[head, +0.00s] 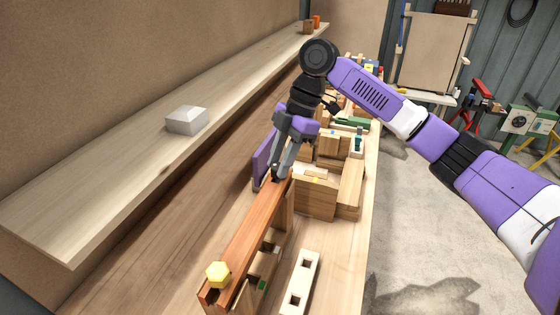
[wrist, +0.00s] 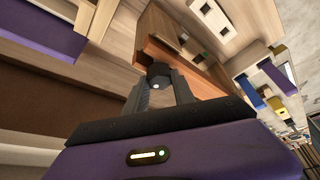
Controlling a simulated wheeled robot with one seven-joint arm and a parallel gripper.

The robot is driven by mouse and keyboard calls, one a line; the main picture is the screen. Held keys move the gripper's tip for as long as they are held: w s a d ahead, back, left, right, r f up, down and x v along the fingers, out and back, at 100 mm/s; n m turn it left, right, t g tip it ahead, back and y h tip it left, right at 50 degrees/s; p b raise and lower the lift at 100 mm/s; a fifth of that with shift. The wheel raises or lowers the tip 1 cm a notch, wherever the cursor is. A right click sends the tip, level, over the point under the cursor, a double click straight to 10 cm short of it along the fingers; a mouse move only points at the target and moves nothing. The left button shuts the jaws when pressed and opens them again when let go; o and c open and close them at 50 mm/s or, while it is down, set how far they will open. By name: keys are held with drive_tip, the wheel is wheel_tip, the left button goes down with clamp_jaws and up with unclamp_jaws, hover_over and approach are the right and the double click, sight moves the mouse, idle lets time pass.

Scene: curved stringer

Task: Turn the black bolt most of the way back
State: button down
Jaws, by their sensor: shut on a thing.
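The black bolt (wrist: 158,74) shows in the wrist view, with its dark head between the fingertips of my gripper (wrist: 160,84). My gripper is shut on the bolt. The bolt sits at the near end of a reddish-brown wooden beam (wrist: 180,68) in that view. In the head view my gripper (head: 282,172) reaches down to the far end of the same beam (head: 250,232), and the fingers mostly hide the bolt. A yellow hex-headed bolt (head: 218,273) stands on the beam's other end.
A pale block with square holes (head: 301,283) lies right of the beam. Several wooden blocks (head: 316,200) stand close beyond my gripper. A purple panel (head: 263,160) is just left of it. A shelf (head: 120,185) with a grey box (head: 187,120) runs along the left.

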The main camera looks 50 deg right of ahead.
drive_tip(key=shift+r, duration=0.1)
drive_tip(key=n+g, duration=0.1)
drive_tip(key=n, duration=0.2)
drive_tip(key=shift+w, duration=0.2)
drive_tip(key=n+g, duration=0.1)
drive_tip(key=n, duration=0.2)
drive_tip(key=c, duration=1)
unclamp_jaws()
drive_tip(key=shift+o, duration=0.2)
drive_tip(key=shift+r, duration=0.1)
drive_tip(key=v, duration=1.2)
drive_tip(key=shift+w, duration=0.1)
